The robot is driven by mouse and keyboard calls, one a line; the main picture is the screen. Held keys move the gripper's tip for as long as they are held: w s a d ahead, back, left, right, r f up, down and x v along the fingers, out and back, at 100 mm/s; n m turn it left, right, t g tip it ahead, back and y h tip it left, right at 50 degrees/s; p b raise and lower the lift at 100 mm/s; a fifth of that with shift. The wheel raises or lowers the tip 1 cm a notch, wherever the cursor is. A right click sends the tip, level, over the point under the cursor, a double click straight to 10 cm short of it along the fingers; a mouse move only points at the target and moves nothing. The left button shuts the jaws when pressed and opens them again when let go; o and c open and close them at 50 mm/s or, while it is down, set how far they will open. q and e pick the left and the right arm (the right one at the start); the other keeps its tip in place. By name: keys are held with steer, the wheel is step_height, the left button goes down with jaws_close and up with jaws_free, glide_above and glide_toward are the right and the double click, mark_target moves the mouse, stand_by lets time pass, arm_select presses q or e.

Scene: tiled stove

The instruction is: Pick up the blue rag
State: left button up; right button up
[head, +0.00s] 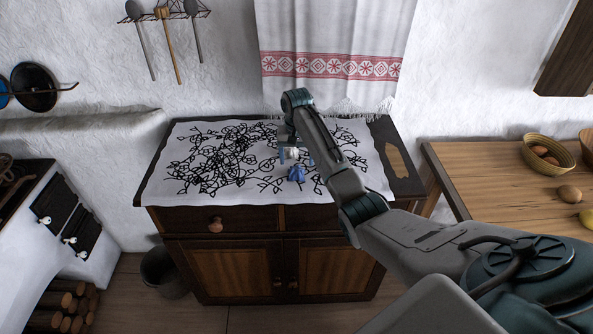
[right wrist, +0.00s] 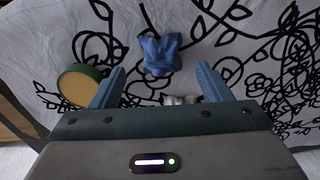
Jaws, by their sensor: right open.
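The blue rag (head: 297,174) lies crumpled on the white cloth with black floral drawing that covers the wooden cabinet. In the right wrist view the rag (right wrist: 161,54) lies beyond the fingertips, near the middle. My right gripper (head: 295,160) is above the cabinet top close to the rag, and its arm comes in from the right. In the right wrist view its two blue fingers (right wrist: 162,80) are spread apart with nothing held between them. My left gripper is not in view.
A round green-rimmed tan object (right wrist: 80,86) lies near the left finger in the wrist view. A small whitish object (right wrist: 182,99) shows just in front of the palm. The cabinet (head: 230,268) stands against the wall. A wooden table (head: 500,180) with a bowl (head: 548,155) is at right.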

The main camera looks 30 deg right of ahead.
mark_target(297, 168)
steer(key=f, duration=0.1)
steer(key=f+p, duration=0.1)
steer(key=f, duration=0.1)
steer(key=f+p, duration=0.1)
steer(key=shift+w+d+f, duration=0.1)
steer(key=shift+w+f, duration=0.2)
steer(key=shift+f, duration=0.4)
steer(key=shift+c, duration=0.4)
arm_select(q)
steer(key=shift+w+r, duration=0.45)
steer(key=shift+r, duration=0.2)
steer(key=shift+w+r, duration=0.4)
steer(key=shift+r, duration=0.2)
arm_select(e)
steer(key=c, duration=1)
